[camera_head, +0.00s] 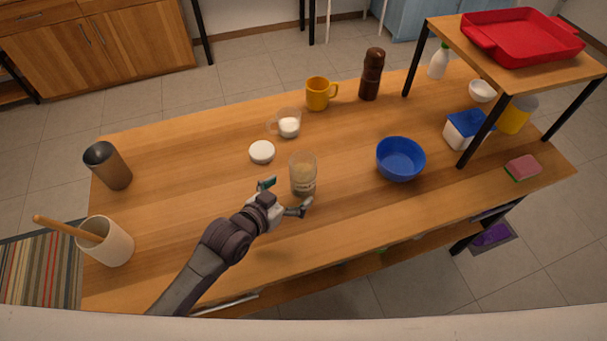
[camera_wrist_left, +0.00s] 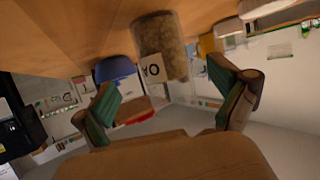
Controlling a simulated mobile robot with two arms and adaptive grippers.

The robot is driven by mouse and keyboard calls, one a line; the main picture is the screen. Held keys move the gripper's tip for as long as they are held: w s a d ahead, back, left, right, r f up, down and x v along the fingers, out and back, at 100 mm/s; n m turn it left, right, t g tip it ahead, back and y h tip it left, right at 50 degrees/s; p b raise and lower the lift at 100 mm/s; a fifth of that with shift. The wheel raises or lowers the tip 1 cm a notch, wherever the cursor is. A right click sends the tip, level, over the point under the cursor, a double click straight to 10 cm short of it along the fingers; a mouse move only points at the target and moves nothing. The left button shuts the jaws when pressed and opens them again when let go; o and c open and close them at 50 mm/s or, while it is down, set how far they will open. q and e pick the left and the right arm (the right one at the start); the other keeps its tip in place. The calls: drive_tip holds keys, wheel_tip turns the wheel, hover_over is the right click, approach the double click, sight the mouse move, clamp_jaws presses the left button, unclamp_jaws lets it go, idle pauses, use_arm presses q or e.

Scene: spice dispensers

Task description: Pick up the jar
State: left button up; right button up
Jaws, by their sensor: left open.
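A clear glass jar (camera_head: 303,172) with pale brown contents in its lower part stands upright on the wooden table (camera_head: 220,165), near the middle. In the left wrist view the picture is turned over, and the jar (camera_wrist_left: 162,38) with a lettered white label shows beyond the fingers. My left gripper (camera_head: 286,196) is open just in front of the jar, its fingers spread toward either side of it. My right gripper is in neither view.
A yellow mug (camera_head: 318,94) and dark grinder (camera_head: 371,75) stand farther back. The table left of the jar is mostly clear.

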sight(297, 185)
use_arm(q)
drive_tip(key=shift+w+d+f, duration=0.2)
drive_tip(key=shift+w+d, duration=0.15)
drive_tip(key=shift+w, duration=0.1)
drive_tip(key=shift+w+d+f, duration=0.15)
drive_tip(key=shift+w, duration=0.05)
drive_tip(key=x, duration=0.5)
drive_tip(key=shift+w+p, duration=0.15)
drive_tip(key=shift+p, duration=0.2)
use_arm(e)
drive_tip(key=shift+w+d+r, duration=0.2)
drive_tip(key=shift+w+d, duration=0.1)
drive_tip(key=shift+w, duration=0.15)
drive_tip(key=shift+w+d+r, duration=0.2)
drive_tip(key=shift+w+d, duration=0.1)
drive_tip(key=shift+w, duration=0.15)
use_arm(q)
drive_tip(key=shift+a, duration=0.2)
drive_tip(key=c, duration=1.5)
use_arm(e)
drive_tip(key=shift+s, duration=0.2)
use_arm(q)
drive_tip(key=shift+o, duration=0.2)
